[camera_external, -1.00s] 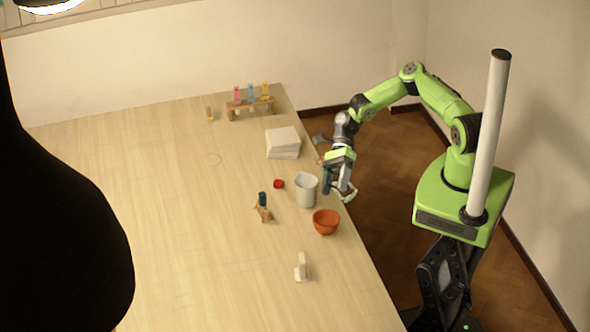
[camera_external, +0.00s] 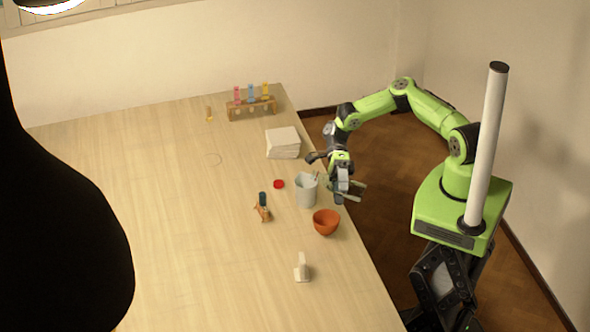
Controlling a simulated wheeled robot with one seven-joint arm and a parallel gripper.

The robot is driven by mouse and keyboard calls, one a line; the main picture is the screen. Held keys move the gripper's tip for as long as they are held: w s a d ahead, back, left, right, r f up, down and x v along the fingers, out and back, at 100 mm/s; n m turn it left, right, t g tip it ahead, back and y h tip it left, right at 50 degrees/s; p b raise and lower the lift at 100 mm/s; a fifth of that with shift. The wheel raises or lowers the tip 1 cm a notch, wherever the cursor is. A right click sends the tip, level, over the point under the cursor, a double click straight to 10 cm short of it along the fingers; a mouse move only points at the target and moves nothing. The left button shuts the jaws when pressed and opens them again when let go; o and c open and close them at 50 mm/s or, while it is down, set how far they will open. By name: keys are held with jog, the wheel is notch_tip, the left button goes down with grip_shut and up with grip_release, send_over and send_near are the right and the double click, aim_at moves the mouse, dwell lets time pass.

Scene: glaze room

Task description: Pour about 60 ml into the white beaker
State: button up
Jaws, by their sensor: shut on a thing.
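The white beaker (camera_external: 306,193) stands upright near the table's right edge. My gripper (camera_external: 342,190) is just right of the beaker, over the table edge. It is shut on a grey thing (camera_external: 342,179), mostly hidden by the fingers, so I cannot tell its shape or contents. A thin grey piece (camera_external: 315,176) shows at the beaker's right rim; I cannot tell whether it belongs to the held thing. No stream of liquid is visible, and the level inside the beaker cannot be seen.
An orange bowl (camera_external: 326,223) stands just in front of the beaker. A red cap-like piece (camera_external: 278,184), a dark cylinder with a brown piece (camera_external: 263,206), a white stack (camera_external: 283,143), a test-tube rack (camera_external: 250,107) and a white object (camera_external: 303,268) are around. The table's left is clear.

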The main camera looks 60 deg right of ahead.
jog(key=shift+w+r+m+p, duration=0.15)
jog(key=shift+r+m+p, duration=0.25)
jog(key=shift+r, duration=0.5)
jog(key=shift+r+g+p, duration=0.15)
jog(key=shift+g+p, duration=0.15)
jog(key=shift+r+m+g+p, duration=0.4)
jog(key=shift+r+m, duration=0.2)
jog(key=shift+m, duration=0.1)
jog(key=shift+s+r+y, duration=0.25)
jog(key=shift+s+y, duration=0.05)
jog(key=shift+s, duration=0.1)
jog(key=shift+r+m+g, duration=0.25)
jog(key=shift+m+g, duration=0.05)
jog(key=shift+m, duration=0.1)
dwell(1.1)
jog(key=shift+f, duration=0.1)
notch_tip(320, 180, down, 3)
jog(key=shift+s+r+n+t+b, duration=0.15)
jog(key=shift+n+t+b, duration=0.7)
jog(key=shift+n, duration=0.15)
jog(key=shift+s+f+n+t+b, duration=0.1)
jog(key=shift+f+n+t+b, duration=0.15)
jog(key=shift+f+n+b, duration=0.5)
jog(key=shift+r+m, duration=0.25)
jog(key=shift+r, duration=0.1)
